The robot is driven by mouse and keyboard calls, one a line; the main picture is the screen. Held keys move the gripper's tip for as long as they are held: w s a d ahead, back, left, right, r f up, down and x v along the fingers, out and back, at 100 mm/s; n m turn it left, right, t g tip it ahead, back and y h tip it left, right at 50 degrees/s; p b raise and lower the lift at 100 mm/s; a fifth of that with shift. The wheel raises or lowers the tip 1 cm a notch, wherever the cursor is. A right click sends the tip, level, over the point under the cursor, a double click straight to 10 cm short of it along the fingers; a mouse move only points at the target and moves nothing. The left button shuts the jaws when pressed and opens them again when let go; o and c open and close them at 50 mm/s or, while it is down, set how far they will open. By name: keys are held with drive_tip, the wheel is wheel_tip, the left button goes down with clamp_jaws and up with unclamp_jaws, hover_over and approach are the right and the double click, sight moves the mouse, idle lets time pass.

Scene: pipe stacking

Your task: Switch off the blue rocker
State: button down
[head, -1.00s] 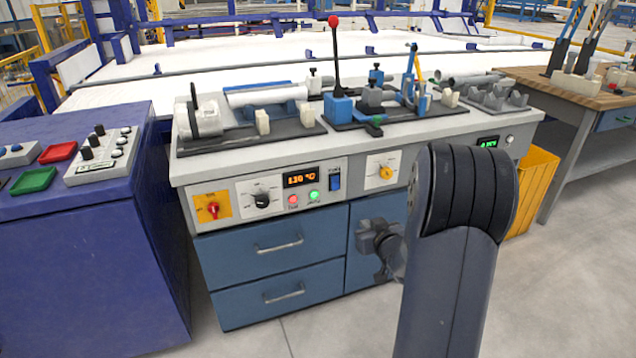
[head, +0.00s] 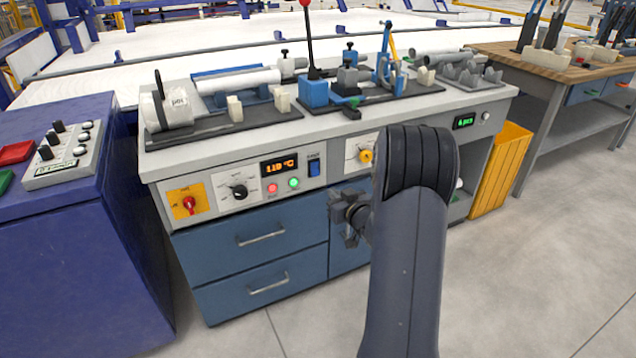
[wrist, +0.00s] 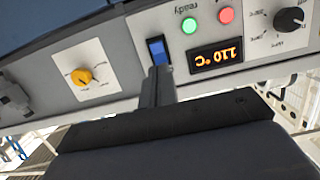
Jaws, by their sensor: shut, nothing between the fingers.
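The blue rocker (head: 314,167) is on the bench's front panel, just right of the orange temperature display (head: 279,166). In the wrist view, where the panel appears upside down, the rocker (wrist: 158,50) sits left of the display (wrist: 215,56). My gripper (wrist: 158,76) is shut and empty, its fingertips just below the rocker in that picture. I cannot tell whether they touch it. In the head view my gripper (head: 350,216) is low and right of the rocker, partly hidden by my arm. Which way the rocker is pressed cannot be told.
A red knob (head: 189,204), a black dial (head: 239,190) and a yellow knob (head: 366,156) flank the rocker. Red (head: 272,188) and green (head: 294,183) lights sit under the display. Blue drawers (head: 262,239) lie below. Open floor is in front of the bench.

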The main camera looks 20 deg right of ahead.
sight(312, 176)
drive_tip(key=w, duration=0.3)
drive_tip(key=w+f+b, duration=0.1)
drive_tip(key=w, duration=0.3)
drive_tip(key=w+f+b, duration=0.1)
drive_tip(key=w, duration=0.2)
drive_tip(key=shift+w+a, duration=0.2)
drive_tip(key=shift+w, duration=0.05)
drive_tip(key=shift+f, duration=0.1)
drive_tip(key=shift+w+f+t+b, duration=0.3)
drive_tip(key=shift+f+b, duration=0.1)
drive_tip(key=shift+b, duration=0.7)
drive_tip(key=shift+r, duration=0.3)
